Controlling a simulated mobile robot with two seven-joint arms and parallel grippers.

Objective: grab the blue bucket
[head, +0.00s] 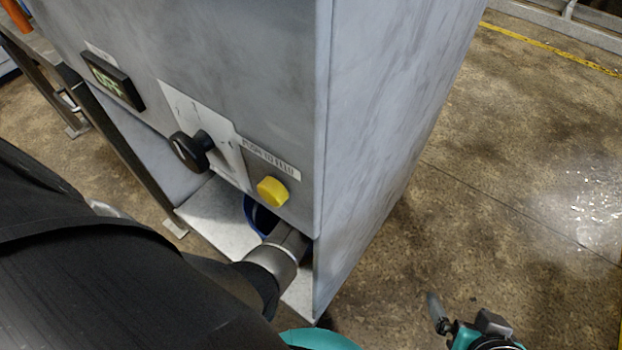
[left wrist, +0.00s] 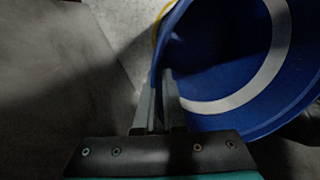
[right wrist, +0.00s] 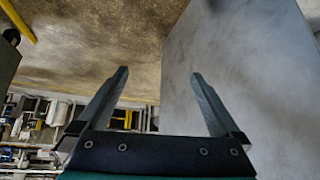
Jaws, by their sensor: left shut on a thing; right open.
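The blue bucket (head: 250,214) stands in the open bay at the bottom of the grey compactor, mostly hidden by the front panel and my left arm. In the left wrist view the bucket (left wrist: 220,60) fills the upper right, with a white band and part of a yellow edge. My left gripper (left wrist: 158,98) is shut on the bucket's rim, one finger on each side of the wall. In the head view my left gripper (head: 292,240) reaches into the bay. My right gripper (right wrist: 160,76) is open and empty, beside the compactor; it shows low in the head view (head: 437,308).
The compactor (head: 400,120) has a dark display (head: 112,80), a black rotary knob (head: 190,150) and a yellow button (head: 272,191) above the bay. A metal frame (head: 110,130) stands at left. The concrete floor at right is clear.

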